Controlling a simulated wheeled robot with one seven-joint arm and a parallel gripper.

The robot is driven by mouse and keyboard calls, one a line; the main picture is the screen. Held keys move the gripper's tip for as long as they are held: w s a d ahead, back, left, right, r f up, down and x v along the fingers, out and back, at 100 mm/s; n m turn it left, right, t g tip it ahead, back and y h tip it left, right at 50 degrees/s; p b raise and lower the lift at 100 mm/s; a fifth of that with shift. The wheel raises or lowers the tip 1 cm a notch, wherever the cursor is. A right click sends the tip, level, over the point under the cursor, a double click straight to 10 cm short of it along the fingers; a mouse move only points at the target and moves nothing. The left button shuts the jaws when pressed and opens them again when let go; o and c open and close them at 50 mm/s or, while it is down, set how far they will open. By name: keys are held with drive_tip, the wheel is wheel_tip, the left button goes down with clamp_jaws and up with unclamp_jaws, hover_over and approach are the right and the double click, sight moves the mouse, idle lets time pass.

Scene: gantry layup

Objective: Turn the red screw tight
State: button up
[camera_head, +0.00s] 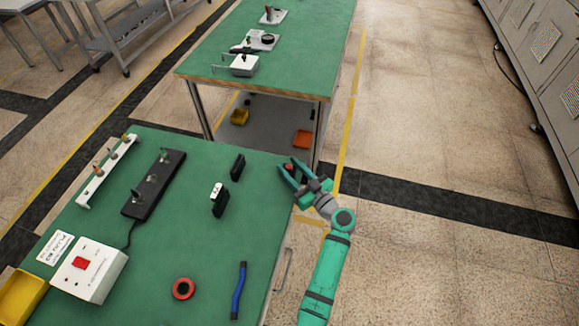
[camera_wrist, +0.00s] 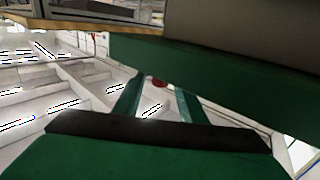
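My gripper (camera_head: 293,171) is over the far right corner of the near green table (camera_head: 185,230), with its two fingers spread apart. A small dark red piece (camera_head: 288,167) shows between the fingertips; I cannot tell for sure that it is the red screw. A small red piece (camera_wrist: 160,82) also shows between the fingers in the wrist view, with gaps on both sides. A black block (camera_head: 153,184) with upright metal pieces stands on the table at left. Beside it is a white rack (camera_head: 106,172) with several small upright pieces, orange and green among them.
A white box (camera_head: 96,279) with a red button, a yellow bin (camera_head: 20,298), a red ring (camera_head: 183,289), a blue tool (camera_head: 239,291) and two small dark blocks (camera_head: 237,167) are on the near table. A second green table (camera_head: 285,55) stands beyond. Floor at right is clear.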

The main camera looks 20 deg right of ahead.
drive_tip(key=shift+w+a, duration=0.15)
drive_tip(key=shift+w, duration=0.25)
drive_tip(key=shift+c, duration=0.5)
clamp_jaws()
drive_tip(key=shift+h, duration=0.3)
